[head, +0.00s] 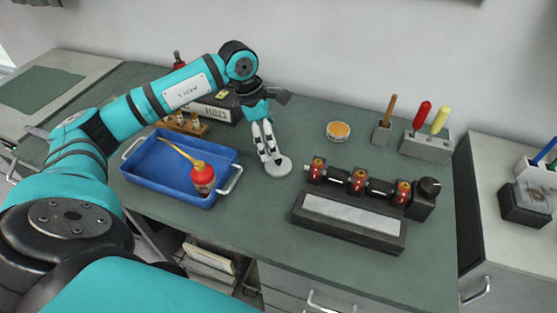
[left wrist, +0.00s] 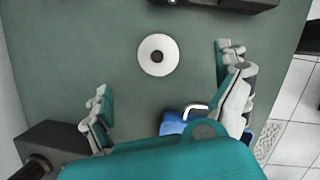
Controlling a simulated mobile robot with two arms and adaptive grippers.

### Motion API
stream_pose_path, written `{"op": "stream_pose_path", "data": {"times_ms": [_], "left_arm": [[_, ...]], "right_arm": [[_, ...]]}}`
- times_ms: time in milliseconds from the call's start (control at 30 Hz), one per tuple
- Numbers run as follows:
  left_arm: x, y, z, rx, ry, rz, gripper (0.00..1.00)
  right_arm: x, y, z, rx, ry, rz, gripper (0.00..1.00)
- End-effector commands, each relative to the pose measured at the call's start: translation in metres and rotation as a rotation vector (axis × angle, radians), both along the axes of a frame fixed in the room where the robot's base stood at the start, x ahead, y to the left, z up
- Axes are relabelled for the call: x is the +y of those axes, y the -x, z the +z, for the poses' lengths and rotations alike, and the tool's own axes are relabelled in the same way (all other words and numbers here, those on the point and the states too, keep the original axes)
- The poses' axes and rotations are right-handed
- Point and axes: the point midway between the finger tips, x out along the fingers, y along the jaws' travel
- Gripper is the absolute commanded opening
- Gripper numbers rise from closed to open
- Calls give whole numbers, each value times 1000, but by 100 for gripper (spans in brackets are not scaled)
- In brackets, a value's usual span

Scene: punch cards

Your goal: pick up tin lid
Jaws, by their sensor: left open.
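The tin lid (head: 279,167) is a pale, flat round disc lying on the green bench top, just right of the blue tray. In the left wrist view the tin lid (left wrist: 147,48) shows whole, with a dark spot at its centre. My left gripper (head: 270,158) points down over the lid, and its fingers cover part of it in the head view. In the left wrist view the left gripper (left wrist: 163,78) is open and empty, with the lid ahead of and between its fingers. I cannot tell the exact height of the fingertips. My right gripper is not in view.
A blue tray (head: 140,170) with a red oil can (head: 203,178) stands left of the lid. A dark block with a pale stone (head: 350,215) and a row of red-topped parts (head: 357,182) stand right. A round orange-topped tin (head: 338,131) sits behind.

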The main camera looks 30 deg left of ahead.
Motion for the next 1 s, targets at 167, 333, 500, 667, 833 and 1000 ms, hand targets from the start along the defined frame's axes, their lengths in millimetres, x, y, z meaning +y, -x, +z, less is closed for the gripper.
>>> {"op": "stream_pose_path", "data": {"times_ms": [167,333,500,667,833,1000], "left_arm": [[-8,-5,-31,4,3,1,100],[-10,-8,-44,0,0,1,100],[-11,-9,-59,5,1,2,100],[-13,-14,-84,3,2,1,100],[-15,-16,-96,0,0,1,100],[-15,-16,-97,0,0,0,100]], "right_arm": [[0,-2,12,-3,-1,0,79],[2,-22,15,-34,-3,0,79],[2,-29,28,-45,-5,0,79],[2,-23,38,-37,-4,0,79],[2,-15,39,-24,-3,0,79],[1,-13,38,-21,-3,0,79]]}}
